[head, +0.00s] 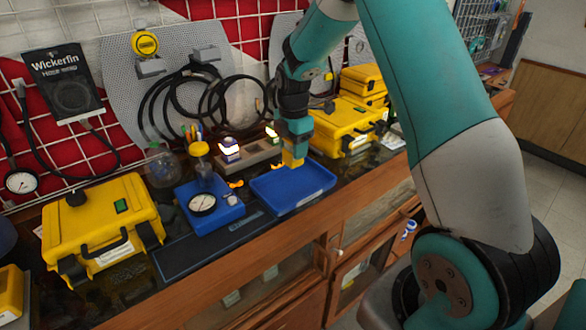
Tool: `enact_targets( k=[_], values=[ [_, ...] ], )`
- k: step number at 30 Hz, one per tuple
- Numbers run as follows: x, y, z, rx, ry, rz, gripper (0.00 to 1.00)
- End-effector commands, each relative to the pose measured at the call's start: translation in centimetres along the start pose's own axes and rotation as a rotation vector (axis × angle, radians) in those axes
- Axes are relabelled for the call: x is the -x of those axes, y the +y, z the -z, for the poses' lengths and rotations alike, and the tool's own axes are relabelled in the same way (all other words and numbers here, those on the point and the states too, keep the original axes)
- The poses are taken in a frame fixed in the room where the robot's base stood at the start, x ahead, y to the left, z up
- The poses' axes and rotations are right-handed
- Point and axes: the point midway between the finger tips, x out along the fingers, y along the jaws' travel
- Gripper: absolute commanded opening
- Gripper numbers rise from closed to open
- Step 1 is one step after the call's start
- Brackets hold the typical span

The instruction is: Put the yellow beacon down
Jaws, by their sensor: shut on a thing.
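My gripper (293,148) points down over the blue tray (262,191) on the workbench. It is shut on the yellow beacon (293,161), a small yellow piece showing below the jaws. The beacon is over the tray's back part. I cannot tell whether it touches the tray floor or hangs just above it. The upper part of the beacon is hidden by the jaws. The rest of the tray looks empty.
A blue stand with a gauge (203,203) is left of the tray. A grey holder (259,156) with lit small units stands behind it. Yellow cases stand at left (102,222) and right (346,124). The bench's wooden front edge (270,233) is near.

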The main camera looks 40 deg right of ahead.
Motion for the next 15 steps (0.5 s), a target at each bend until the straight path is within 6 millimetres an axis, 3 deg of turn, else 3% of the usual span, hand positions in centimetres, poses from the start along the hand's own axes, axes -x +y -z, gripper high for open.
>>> enact_targets(
  k=[3, 15],
  values=[
    [-2.4, 0.0, 0.0, 0.0, 0.001, 0.002, 0.2],
    [-6.7, 0.0, 0.0, -0.001, 0.001, 0.003, 0.2]
  ],
)
